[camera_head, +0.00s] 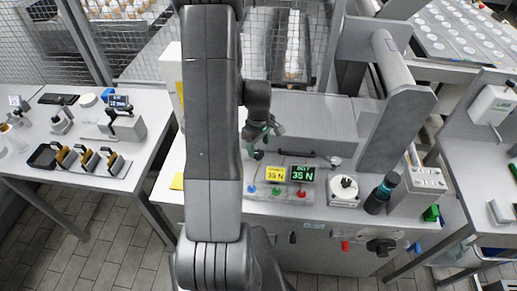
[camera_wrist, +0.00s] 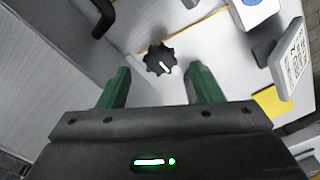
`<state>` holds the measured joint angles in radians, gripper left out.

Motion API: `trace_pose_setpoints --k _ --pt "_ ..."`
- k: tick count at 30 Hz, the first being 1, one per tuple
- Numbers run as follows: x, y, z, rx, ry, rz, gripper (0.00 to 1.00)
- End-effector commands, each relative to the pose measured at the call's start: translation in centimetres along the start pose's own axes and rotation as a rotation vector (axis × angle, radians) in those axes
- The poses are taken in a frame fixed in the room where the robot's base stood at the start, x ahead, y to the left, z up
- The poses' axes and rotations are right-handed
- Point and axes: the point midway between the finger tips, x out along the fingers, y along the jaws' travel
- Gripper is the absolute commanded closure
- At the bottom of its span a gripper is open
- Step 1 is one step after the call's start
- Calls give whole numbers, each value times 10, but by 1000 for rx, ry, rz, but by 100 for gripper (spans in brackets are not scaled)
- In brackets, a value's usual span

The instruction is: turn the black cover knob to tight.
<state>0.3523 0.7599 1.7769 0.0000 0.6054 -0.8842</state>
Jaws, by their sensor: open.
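The black cover knob (camera_wrist: 160,60) is a lobed star knob with a white pointer mark, seen in the wrist view ahead of my fingers and roughly midway between them. In the head view a small black shape just below my fingers (camera_head: 257,154) looks like the same knob, partly hidden by my arm. My gripper (camera_head: 262,132) is open, with its two green fingers spread and empty; in the wrist view (camera_wrist: 160,87) the fingers stand apart from the knob. I cannot tell which setting the pointer marks.
A black bar handle (camera_head: 308,154) lies right of the knob on the grey cover. Two force displays (camera_head: 288,173), coloured buttons and a white dial (camera_head: 345,188) stand in front. A dark cylinder (camera_head: 382,194) stands farther right. A yellow note (camera_wrist: 272,103) lies on the bench.

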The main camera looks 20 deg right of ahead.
Motion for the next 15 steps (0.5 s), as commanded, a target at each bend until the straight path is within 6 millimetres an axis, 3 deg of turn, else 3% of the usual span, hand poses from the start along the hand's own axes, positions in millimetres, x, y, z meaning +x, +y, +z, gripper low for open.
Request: trace_pose_setpoints --k 6,15 --pt "24 0 0 0 -2 -2 41" --pt "34 0 0 0 0 0 41"
